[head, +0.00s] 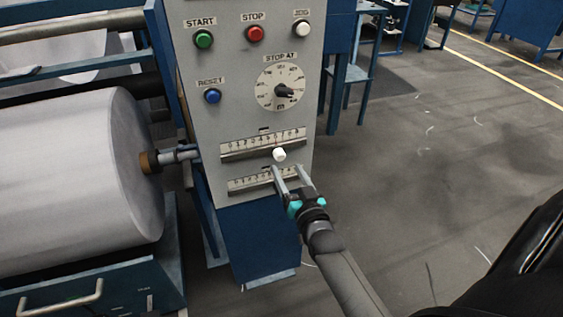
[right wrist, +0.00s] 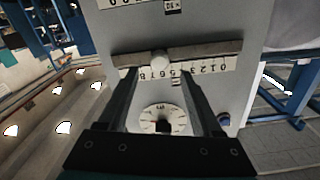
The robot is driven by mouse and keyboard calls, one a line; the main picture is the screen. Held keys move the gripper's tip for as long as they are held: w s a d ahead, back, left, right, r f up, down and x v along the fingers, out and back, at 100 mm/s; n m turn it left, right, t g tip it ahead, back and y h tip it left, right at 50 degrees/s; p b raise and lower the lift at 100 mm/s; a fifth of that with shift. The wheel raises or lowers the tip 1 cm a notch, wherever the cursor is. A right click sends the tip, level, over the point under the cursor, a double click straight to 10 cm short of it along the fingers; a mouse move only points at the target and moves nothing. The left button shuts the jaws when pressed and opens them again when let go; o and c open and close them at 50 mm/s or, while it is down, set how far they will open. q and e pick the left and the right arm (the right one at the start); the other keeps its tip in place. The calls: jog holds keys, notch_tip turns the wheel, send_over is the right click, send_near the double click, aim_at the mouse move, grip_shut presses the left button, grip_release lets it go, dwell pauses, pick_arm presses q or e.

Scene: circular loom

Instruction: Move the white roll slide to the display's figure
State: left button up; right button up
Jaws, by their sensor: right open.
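The white roll slide (head: 279,155) is a small white knob on the upper of two slots in the grey panel, right of the slot's middle. Its numbered scale (head: 250,143) runs just above the slot. In the right wrist view the knob (right wrist: 160,61) and scale appear upside down, with the knob near the 6. My right gripper (head: 287,169) is open and empty, just below the knob in the head view. In the right wrist view its fingers (right wrist: 160,72) point towards the knob, one either side; contact cannot be told. A tiny dark display (head: 264,130) above the scale is unreadable.
A second scale (head: 250,182) lies below, partly behind my gripper. Above are the STOP AT dial (head: 280,87) and green, red, white and blue buttons. A large white roll (head: 75,180) fills the left. The floor to the right is open.

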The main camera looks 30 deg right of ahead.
aim_at(281, 158)
jog(key=b+x, duration=0.1)
jog(key=x, duration=0.2)
jog(key=shift+w+d, duration=0.15)
jog(key=shift+w, duration=0.2)
pick_arm(q)
jog(key=shift+w+d+r+b, duration=0.1)
jog(key=shift+w+d, duration=0.2)
jog(key=shift+w, duration=0.3)
jog(key=shift+w+d+r+b, duration=0.1)
jog(key=shift+w+d, duration=0.25)
jog(key=shift+w, duration=0.2)
jog(key=shift+w+d+r+b, duration=0.1)
jog(key=shift+w+d, duration=0.2)
jog(key=shift+w, duration=0.3)
pick_arm(e)
jog(key=shift+x, duration=1)
grip_shut()
